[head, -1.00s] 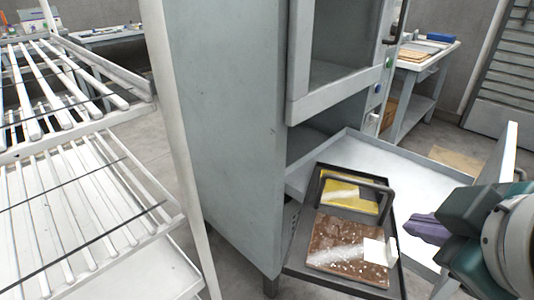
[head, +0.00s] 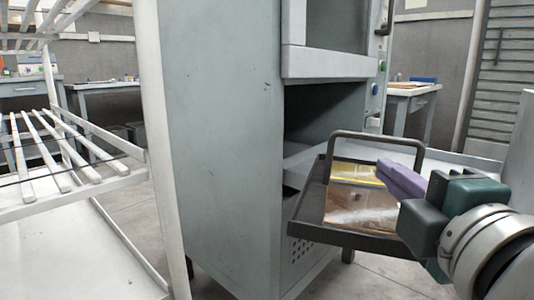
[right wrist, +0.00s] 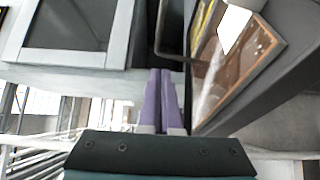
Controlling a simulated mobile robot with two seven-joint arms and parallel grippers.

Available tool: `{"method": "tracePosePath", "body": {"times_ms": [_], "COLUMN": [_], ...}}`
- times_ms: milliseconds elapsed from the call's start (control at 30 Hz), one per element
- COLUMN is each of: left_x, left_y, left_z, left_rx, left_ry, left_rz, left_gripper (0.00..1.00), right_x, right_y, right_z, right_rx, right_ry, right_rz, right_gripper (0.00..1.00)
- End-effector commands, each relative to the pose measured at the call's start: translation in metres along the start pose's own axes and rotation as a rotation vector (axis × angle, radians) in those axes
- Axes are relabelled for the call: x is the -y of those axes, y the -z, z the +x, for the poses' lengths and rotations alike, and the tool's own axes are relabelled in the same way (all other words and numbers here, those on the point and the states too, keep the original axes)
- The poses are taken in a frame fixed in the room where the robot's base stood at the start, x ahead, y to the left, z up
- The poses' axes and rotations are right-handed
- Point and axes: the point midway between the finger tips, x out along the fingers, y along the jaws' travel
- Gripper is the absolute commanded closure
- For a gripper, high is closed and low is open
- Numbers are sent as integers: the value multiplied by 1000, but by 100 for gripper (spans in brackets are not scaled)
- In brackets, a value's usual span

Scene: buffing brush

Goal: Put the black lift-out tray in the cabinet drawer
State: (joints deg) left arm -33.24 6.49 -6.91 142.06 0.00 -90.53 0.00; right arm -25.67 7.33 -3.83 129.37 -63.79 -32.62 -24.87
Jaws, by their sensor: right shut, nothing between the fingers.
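The black lift-out tray (head: 345,241) holds flat yellow and brown pieces. In the head view it overlaps the pulled-out white cabinet drawer (head: 465,162), and its near end juts out past the drawer's left side. Its support underneath is hidden. The tray's bar handle (head: 375,136) stands up at the far part. My right gripper (head: 386,168) has purple fingers, shut and empty, in front of the tray's right part, apart from the handle as far as I can tell. The right wrist view shows the shut fingers (right wrist: 160,75) beside the tray (right wrist: 275,82). My left gripper is out of view.
The grey cabinet (head: 225,130) stands in the middle, with an open bay above the drawer. A white slatted rack (head: 150,130) is close on the left. A workbench (head: 410,92) stands behind on the right. Floor shows below the tray.

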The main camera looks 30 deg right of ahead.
Motion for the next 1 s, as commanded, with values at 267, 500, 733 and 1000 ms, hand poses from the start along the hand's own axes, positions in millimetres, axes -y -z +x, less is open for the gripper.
{"method": "tracePosePath", "body": {"times_ms": [267,500,733,1000], "left_x": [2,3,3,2], "left_y": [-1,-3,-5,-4], "left_z": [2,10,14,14], "left_rx": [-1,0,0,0], "left_ry": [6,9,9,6], "left_rz": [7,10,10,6], "left_gripper": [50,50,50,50], "right_x": [-2,1,0,0], "right_y": [0,-12,-27,-29], "right_z": [57,98,113,115], "right_rx": [1,3,2,2], "right_ry": [-5,0,2,3], "right_rz": [-1,-3,-1,3], "right_gripper": [100,100,100,100]}}
